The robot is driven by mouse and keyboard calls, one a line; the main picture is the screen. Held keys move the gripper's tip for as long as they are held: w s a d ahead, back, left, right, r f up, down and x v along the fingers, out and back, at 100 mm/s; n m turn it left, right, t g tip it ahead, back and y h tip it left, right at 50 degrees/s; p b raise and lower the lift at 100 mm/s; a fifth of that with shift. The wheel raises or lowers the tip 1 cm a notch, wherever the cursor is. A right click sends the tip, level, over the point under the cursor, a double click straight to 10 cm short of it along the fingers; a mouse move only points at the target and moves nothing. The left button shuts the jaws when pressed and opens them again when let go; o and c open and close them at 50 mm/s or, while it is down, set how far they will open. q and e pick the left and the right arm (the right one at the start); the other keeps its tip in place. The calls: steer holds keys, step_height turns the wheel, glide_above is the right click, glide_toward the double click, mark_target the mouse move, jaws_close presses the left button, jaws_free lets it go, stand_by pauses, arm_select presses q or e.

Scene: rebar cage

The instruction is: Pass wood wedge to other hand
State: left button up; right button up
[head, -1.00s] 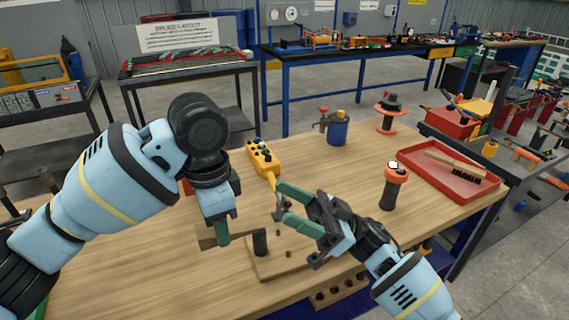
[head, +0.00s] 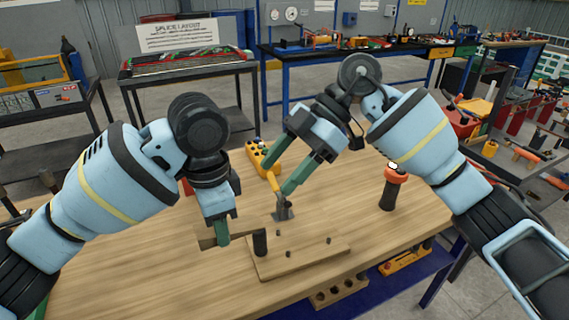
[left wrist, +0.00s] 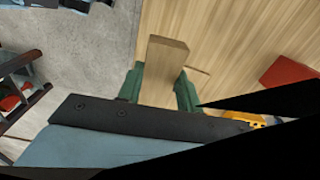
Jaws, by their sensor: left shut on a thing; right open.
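My left gripper (head: 222,232) is low over the near left part of the wooden table. It is shut on the wood wedge (head: 207,242), a plain brown block mostly hidden by the fingers in the head view. In the left wrist view the wedge (left wrist: 168,62) stands out between the two green fingers of the left gripper (left wrist: 160,90). My right gripper (head: 287,178) is open with no wedge in it. It is to the right of and farther back than the left gripper, beside a yellow tool, with a clear gap to the wedge.
A wooden board (head: 300,258) with short pegs lies just right of the left gripper, a black cylinder (head: 260,243) at its left edge. A yellow control box (head: 258,157) lies behind. The table's middle right is clear.

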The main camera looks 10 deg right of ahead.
mark_target(235, 225)
steer(key=x, duration=1.1)
steer(key=shift+w+a+f, duration=0.15)
steer(key=shift+w+f, duration=0.05)
steer(key=shift+f, duration=0.25)
steer(key=shift+c, duration=0.4)
steer(key=c, duration=1)
arm_select(q)
steer(key=o, duration=1.1)
steer(key=shift+c, duration=0.2)
step_height(235, 225, up, 12)
